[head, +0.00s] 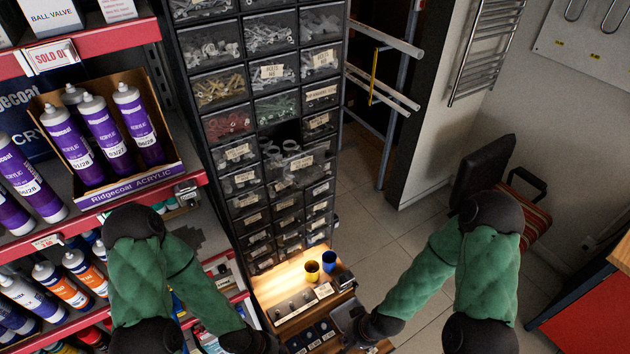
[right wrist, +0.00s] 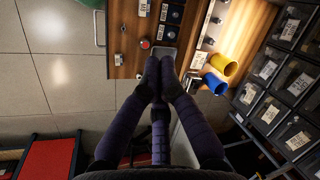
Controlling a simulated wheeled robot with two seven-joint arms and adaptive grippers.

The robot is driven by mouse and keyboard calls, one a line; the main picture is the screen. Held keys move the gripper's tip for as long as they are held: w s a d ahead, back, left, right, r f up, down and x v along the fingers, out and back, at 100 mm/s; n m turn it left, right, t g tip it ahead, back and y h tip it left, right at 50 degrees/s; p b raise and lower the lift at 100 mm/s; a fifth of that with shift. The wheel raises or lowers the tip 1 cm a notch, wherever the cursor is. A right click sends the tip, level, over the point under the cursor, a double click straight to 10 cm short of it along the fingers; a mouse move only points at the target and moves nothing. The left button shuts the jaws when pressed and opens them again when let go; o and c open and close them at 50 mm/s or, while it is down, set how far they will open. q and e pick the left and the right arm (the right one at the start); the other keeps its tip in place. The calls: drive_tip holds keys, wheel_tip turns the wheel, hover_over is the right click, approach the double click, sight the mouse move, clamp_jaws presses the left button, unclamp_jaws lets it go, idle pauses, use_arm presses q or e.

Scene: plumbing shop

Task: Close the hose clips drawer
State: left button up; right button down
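The hose clips drawer (head: 291,158) is a dark drawer in the tall cabinet in the head view. It is pulled out, with grey ring-shaped clips showing inside and a white label on its front that is too small to read surely. My right gripper (head: 362,333) is low beside the wooden counter, well below and to the right of the drawer. In the right wrist view its fingers (right wrist: 160,68) are together, with nothing visible between them. My left gripper (head: 264,344) is at the bottom edge, left of the counter, and its fingers are hidden.
The drawer cabinet (head: 226,87) has several other labelled drawers. The wooden counter (head: 310,322) below carries a yellow cup (head: 312,270), a blue cup (head: 329,261) and small fittings. Shelves with purple cartridges (head: 137,124) stand left. Tiled floor (head: 370,240) is open to the right.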

drive_tip(key=w+r+m+t+b, duration=0.1)
drive_tip(key=w+r+m+t, duration=0.1)
drive_tip(key=w+r, duration=0.65)
drive_tip(key=w+r+m+t+b, duration=0.1)
drive_tip(key=w+r+m+t, duration=0.3)
drive_tip(key=r, duration=0.7)
wheel_tip(320, 180, up, 24)
drive_tip(key=w+a+m+t+y+b, duration=0.1)
drive_tip(key=a+m+t+y, duration=0.1)
drive_tip(key=m+t, duration=0.1)
drive_tip(key=w+r+b+x, duration=0.1)
drive_tip(key=x, duration=1.2)
drive_tip(key=shift+w+a+r, duration=0.15)
drive_tip(key=shift+a+r, duration=0.05)
drive_tip(key=shift+r, duration=0.05)
